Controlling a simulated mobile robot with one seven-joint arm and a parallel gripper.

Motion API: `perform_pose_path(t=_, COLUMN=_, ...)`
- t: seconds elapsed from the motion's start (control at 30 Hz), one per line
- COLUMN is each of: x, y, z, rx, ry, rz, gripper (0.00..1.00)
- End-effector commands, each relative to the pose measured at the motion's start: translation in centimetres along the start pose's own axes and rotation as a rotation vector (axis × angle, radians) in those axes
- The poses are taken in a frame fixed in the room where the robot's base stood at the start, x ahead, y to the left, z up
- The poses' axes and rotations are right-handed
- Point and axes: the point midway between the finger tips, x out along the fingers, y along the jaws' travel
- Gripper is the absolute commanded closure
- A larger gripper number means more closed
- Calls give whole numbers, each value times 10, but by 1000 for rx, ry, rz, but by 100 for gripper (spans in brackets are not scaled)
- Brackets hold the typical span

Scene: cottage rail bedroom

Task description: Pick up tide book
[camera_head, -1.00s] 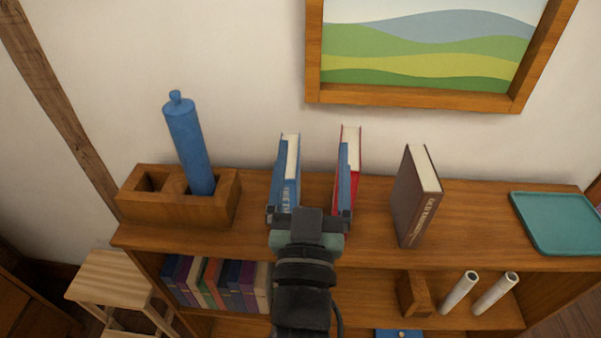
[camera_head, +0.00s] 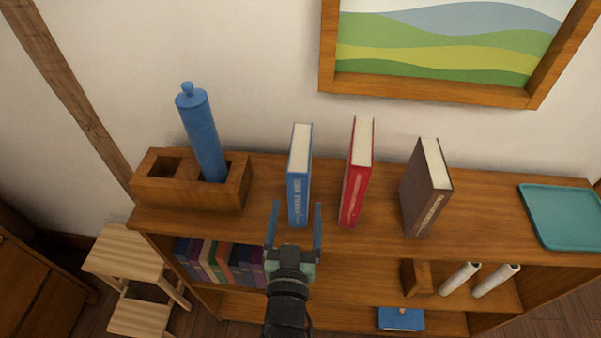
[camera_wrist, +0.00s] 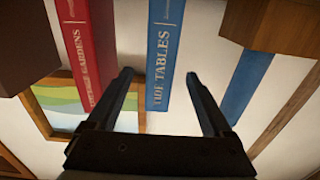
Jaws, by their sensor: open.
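The tide book is blue, with "Tide Tables" on its spine. In the head view the tide book (camera_head: 299,175) stands upright on the shelf top. In the wrist view the tide book (camera_wrist: 163,60) shows its spine between my fingers. My gripper (camera_head: 295,222) is open and empty, in front of the tide book's spine. In the wrist view the fingertips of my gripper (camera_wrist: 160,75) lie on either side of the spine, with gaps on both sides. Whether the fingers overlap the book in depth is not clear.
A red book (camera_head: 356,175) stands close right of the tide book, and a brown book (camera_head: 426,190) stands farther right. A wooden block holder (camera_head: 165,190) with a blue cylinder (camera_head: 203,135) is at left. A teal tray (camera_head: 565,215) lies at far right.

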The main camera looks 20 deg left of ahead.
Motion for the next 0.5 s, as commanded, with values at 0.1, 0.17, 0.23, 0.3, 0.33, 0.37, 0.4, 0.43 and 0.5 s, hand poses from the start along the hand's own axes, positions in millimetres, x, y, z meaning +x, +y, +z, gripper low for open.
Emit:
perform_pose_path(t=0.1, x=6, y=0, z=-1, rx=-1, ry=0, rz=0, gripper=15)
perform_pose_path(t=0.17, x=9, y=0, z=-2, rx=-1, ry=0, rz=0, gripper=15)
perform_pose_path(t=0.23, x=16, y=0, z=-5, rx=-1, ry=1, rz=0, gripper=15)
perform_pose_path(t=0.3, x=26, y=0, z=-8, rx=0, ry=2, rz=0, gripper=15)
perform_pose_path(t=0.33, x=30, y=-1, z=-8, rx=0, ry=2, rz=-1, gripper=15)
perform_pose_path(t=0.37, x=35, y=-1, z=-9, rx=0, ry=1, rz=-2, gripper=15)
perform_pose_path(t=0.4, x=40, y=-1, z=-8, rx=0, ry=2, rz=-1, gripper=15)
perform_pose_path(t=0.43, x=44, y=-1, z=-6, rx=0, ry=1, rz=-1, gripper=15)
perform_pose_path(t=0.5, x=51, y=0, z=-6, rx=0, ry=1, rz=0, gripper=15)
